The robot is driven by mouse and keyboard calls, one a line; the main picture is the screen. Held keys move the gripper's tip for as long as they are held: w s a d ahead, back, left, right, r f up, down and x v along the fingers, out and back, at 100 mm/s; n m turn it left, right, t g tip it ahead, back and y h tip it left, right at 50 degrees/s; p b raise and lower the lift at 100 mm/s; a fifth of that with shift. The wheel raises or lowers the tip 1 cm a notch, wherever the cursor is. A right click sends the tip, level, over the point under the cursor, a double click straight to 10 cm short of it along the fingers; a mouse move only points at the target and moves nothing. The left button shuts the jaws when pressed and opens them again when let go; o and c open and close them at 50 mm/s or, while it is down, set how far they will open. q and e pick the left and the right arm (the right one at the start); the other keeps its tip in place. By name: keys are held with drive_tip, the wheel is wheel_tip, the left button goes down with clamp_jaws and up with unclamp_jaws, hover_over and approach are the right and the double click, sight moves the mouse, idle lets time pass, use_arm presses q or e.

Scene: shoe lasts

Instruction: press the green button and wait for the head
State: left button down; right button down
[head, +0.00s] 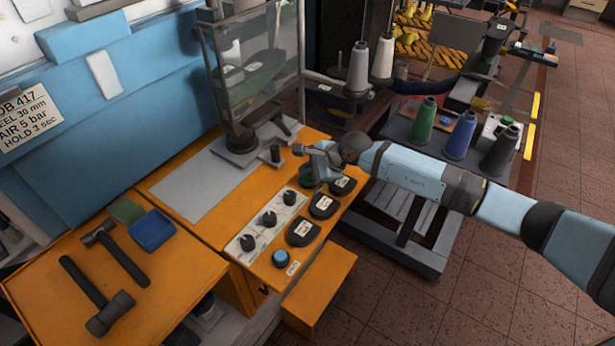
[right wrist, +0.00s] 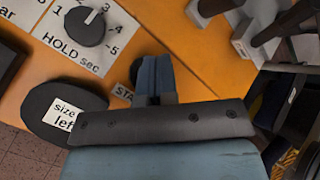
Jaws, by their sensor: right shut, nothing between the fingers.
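The green button (head: 306,176) is a dark green round knob at the far end of the orange bench's control area, partly hidden by my gripper in the head view. My right gripper (head: 317,182) is shut and empty, pointing down right beside the button; I cannot tell whether it touches it. In the right wrist view the closed fingers (right wrist: 155,75) stand over the orange top near a partly covered "STA" label (right wrist: 122,92), and the button is hidden. My left gripper is not in view.
A blue button (head: 282,258) is nearer. Thread cones (head: 424,122) stand right.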

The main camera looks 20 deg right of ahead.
sight(308, 178)
drive_tip(key=shift+f+b, duration=0.4)
drive_tip(key=shift+f, duration=0.05)
drive_tip(key=shift+r, duration=0.1)
idle(0.4)
drive_tip(key=shift+r+p, duration=0.5)
drive_tip(key=shift+r, duration=0.35)
drive_tip(key=shift+r+p, duration=1.25)
drive_tip(key=shift+r, duration=1.3)
